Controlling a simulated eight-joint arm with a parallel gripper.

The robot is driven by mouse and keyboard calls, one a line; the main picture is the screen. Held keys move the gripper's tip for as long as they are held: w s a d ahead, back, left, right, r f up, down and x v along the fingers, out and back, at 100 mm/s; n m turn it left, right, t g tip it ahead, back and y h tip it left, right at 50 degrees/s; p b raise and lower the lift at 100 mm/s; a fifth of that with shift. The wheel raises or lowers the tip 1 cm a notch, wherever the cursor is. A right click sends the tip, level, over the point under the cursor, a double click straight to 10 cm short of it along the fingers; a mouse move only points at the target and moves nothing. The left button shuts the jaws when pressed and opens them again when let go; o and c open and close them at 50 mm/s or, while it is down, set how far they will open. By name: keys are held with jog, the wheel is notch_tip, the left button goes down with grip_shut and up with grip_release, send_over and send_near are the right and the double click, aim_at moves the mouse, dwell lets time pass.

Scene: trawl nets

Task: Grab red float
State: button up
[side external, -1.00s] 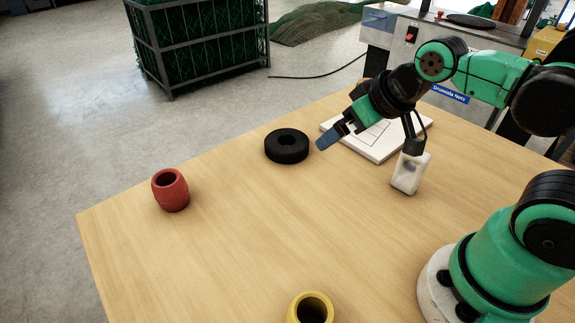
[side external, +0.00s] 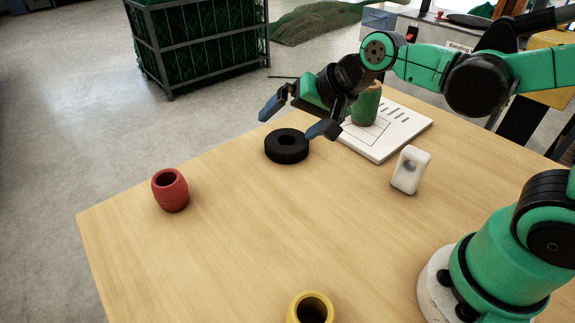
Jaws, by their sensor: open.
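The red float (side external: 170,190) is a small barrel with an open hole in its top. It stands upright on the left part of the wooden table, near the table's edge. My gripper (side external: 296,118) is open and empty, with its two blue-tipped fingers spread wide. It hangs over the far side of the table, above and around the black ring in the picture, up and to the right of the red float and well apart from it. Whether a finger touches the black ring I cannot tell.
A black ring (side external: 286,147) lies on the table below my gripper. A white board (side external: 385,143) holds a green float (side external: 366,106). A white block (side external: 410,170) stands at the right, and a yellow float (side external: 310,308) at the front. The table (side external: 225,235) is clear around the red float.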

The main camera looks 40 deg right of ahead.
aim_at(182, 184)
jog(key=w+a+f+m+y, duration=0.2)
jog(key=w+a+f+m, duration=0.1)
jog(key=a+m, duration=0.2)
jog(key=w+a+f+m+y, duration=0.2)
jog(key=w+a+f+m, duration=0.1)
jog(key=m, duration=0.5)
jog(key=w+a+f+m+y, duration=0.2)
jog(key=w+a+f+m, duration=0.1)
jog(key=a+m, duration=0.3)
jog(key=shift+w+a+f+m+t, duration=0.2)
jog(key=shift+f+m, duration=0.05)
jog(key=shift+f, duration=0.1)
jog(key=shift+w+a+f+m+t, duration=0.15)
jog(key=shift+w+f+m+t, duration=0.1)
jog(key=shift+f, duration=0.1)
jog(key=shift+x, duration=2.65)
jog(key=c, duration=1.1)
jog(key=shift+r, duration=0.1)
jog(key=shift+c, duration=0.2)
